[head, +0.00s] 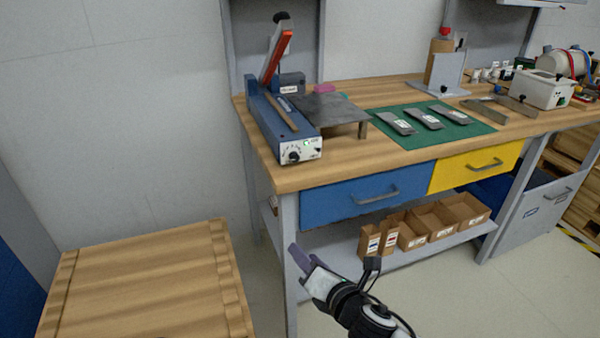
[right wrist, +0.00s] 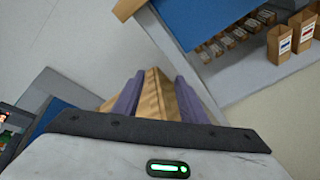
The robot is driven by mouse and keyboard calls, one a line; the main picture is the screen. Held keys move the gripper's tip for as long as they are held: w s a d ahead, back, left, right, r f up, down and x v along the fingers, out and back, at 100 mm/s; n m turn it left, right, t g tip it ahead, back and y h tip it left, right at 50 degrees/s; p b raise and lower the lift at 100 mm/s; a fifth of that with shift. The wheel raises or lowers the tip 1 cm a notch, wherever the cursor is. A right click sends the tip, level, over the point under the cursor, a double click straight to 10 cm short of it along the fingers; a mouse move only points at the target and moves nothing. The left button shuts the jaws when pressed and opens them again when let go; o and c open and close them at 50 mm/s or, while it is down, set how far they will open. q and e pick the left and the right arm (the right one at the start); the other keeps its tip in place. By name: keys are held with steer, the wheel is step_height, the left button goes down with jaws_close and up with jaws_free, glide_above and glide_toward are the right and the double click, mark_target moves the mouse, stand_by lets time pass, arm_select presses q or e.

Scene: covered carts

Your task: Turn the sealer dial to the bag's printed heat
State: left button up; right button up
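The blue bag sealer (head: 273,115) stands at the left end of the wooden bench, its orange-edged arm raised. Its dial (head: 293,156) is a dark knob on the white front panel; the scale is too small to read. Several grey flat bags (head: 396,122) lie on a green mat (head: 465,130); their print is not legible. My right gripper (head: 296,257) is in front of the bench, below its top and well away from the dial. In the right wrist view its two purple fingers (right wrist: 156,95) are apart, with wood showing beyond them. My left gripper is out of view.
A wooden-topped cart (head: 150,285) stands at the lower left. Under the bench top (head: 360,160) are a blue drawer (head: 350,196), a yellow drawer (head: 475,165) and a shelf with cardboard boxes (head: 430,225). A steel plate (head: 330,108) sits right of the sealer.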

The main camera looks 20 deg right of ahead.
mark_target(296, 160)
steer(key=w+d+r+n+t+h, duration=0.1)
steer(key=w+d+r+n+t, duration=0.1)
steer(key=w+r+n, duration=0.35)
steer(key=w+d+r+n+t, duration=0.2)
steer(key=w+r+n, duration=0.1)
steer(key=r+n, duration=0.4)
arm_select(q)
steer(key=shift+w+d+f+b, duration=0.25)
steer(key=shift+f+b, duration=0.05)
steer(key=shift+b, duration=0.5)
arm_select(e)
steer(key=shift+m, duration=0.55)
steer(key=w, duration=0.6)
steer(key=w+r, duration=0.1)
steer(key=w, duration=0.2)
steer(key=shift+w+a, duration=0.15)
steer(key=shift+w, duration=0.25)
jaws_close()
